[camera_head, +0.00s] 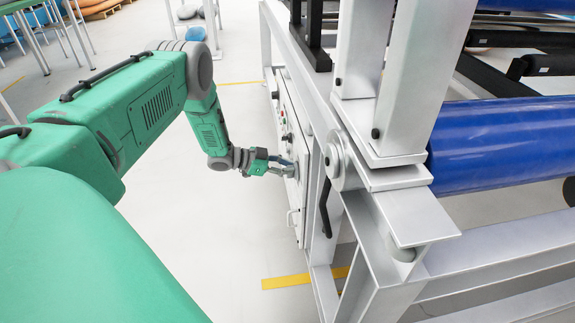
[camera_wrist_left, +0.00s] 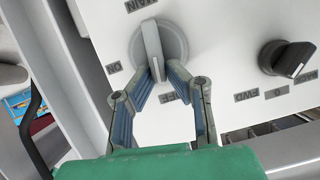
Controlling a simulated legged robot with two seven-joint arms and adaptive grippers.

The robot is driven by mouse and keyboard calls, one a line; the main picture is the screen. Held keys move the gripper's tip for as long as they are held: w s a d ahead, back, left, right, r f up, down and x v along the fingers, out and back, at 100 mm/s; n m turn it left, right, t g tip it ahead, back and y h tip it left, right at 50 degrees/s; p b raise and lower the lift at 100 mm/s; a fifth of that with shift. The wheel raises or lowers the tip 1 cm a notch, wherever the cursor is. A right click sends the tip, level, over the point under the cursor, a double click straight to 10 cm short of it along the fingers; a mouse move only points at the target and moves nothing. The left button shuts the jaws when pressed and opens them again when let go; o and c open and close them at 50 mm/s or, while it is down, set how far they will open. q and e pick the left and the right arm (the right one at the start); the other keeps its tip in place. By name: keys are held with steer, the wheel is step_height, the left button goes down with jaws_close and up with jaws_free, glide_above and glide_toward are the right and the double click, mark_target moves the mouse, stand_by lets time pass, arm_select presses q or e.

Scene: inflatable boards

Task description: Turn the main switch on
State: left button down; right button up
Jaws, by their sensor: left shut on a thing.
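The main switch (camera_wrist_left: 152,45) is a round grey knob with a raised bar handle on a white panel, in the left wrist view. The "MAIN" label is above it, the "ON" label (camera_wrist_left: 113,68) at its left and the "OFF" label (camera_wrist_left: 172,97) below. The bar's lower end points toward "OFF". My left gripper (camera_wrist_left: 160,75) is shut on the bar's lower end, one finger on each side. In the head view my left gripper (camera_head: 284,168) reaches the panel (camera_head: 296,125) on the machine's side; the switch is hard to make out there. My right gripper is out of view.
A black selector knob (camera_wrist_left: 286,58) with "FWD" and "0" labels sits right of the switch. The grey machine frame (camera_head: 330,110) and a blue roller (camera_head: 500,145) fill the right of the head view. The pale floor (camera_head: 215,240) left of the panel is clear.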

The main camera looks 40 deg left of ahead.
mark_target(294, 176)
arm_select(q)
steer(key=m+t+y+p, duration=0.1)
steer(key=s+f+m+t, duration=0.1)
steer(key=m, duration=0.1)
steer(key=d+m+y+p, duration=0.1)
steer(key=m, duration=0.1)
steer(key=shift+s+f+t+y+p, duration=0.15)
steer(key=shift+s+t+y+p, duration=0.15)
steer(key=shift+t+p, duration=0.1)
steer(key=m, duration=0.2)
steer(key=f+m+t, duration=0.1)
steer(key=shift+s+d+m+t+y, duration=0.15)
steer(key=shift+m+t+y, duration=0.15)
steer(key=shift+m, duration=0.1)
steer(key=shift+f+m+t+b, duration=0.2)
steer(key=shift+m+t+b, duration=0.2)
steer(key=shift+m, duration=0.45)
steer(key=shift+f+m+t+b, duration=0.25)
steer(key=shift+m+t, duration=0.25)
steer(key=shift+m, duration=0.35)
steer(key=shift+s, duration=0.1)
steer(key=c, duration=1.6)
jaws_free()
